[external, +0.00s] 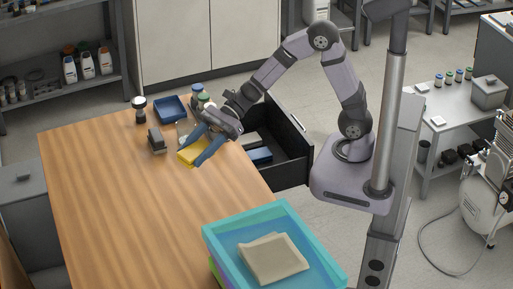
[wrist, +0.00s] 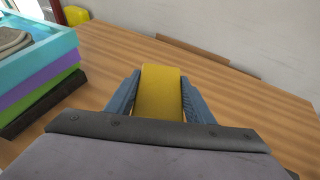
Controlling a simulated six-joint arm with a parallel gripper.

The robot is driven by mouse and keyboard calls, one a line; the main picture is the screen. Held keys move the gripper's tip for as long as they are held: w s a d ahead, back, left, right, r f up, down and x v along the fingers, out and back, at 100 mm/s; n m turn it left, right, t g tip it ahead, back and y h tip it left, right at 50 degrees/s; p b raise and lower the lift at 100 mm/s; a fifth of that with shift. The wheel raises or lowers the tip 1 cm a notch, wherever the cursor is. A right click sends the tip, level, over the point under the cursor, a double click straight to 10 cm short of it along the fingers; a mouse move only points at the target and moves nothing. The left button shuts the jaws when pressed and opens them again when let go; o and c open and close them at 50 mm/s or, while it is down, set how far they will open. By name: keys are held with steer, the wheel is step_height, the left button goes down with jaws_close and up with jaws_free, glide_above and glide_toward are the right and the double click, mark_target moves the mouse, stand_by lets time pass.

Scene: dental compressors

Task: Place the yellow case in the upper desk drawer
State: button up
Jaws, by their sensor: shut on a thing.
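The yellow case (external: 190,153) is between the two blue fingers of my gripper (external: 196,152), over the wooden desk. In the wrist view the yellow case (wrist: 161,92) fills the space between the fingers (wrist: 161,98), which are shut on it. I cannot tell whether it touches the desk top. The open desk drawer (external: 284,143) sticks out from the desk's right side, below the desk top. A blue item (external: 259,155) and a light item lie inside it. My arm hides part of the drawer.
A teal tray (external: 222,245) with folded beige cloth (external: 272,258) stands at the desk's near right corner. A dark stapler-like object (external: 156,140), a blue tray (external: 171,108), a stamp-like object (external: 139,108) and bottles (external: 198,92) stand near the far end. The desk's middle (external: 120,200) is clear.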

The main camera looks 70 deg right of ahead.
steer(key=b, duration=0.8)
glide_above(194, 198)
step_height(194, 198, down, 8)
steer(key=shift+f+b, duration=0.3)
steer(key=shift+f, duration=4.25)
steer(key=shift+f, duration=0.1)
steer(key=o, duration=1.2)
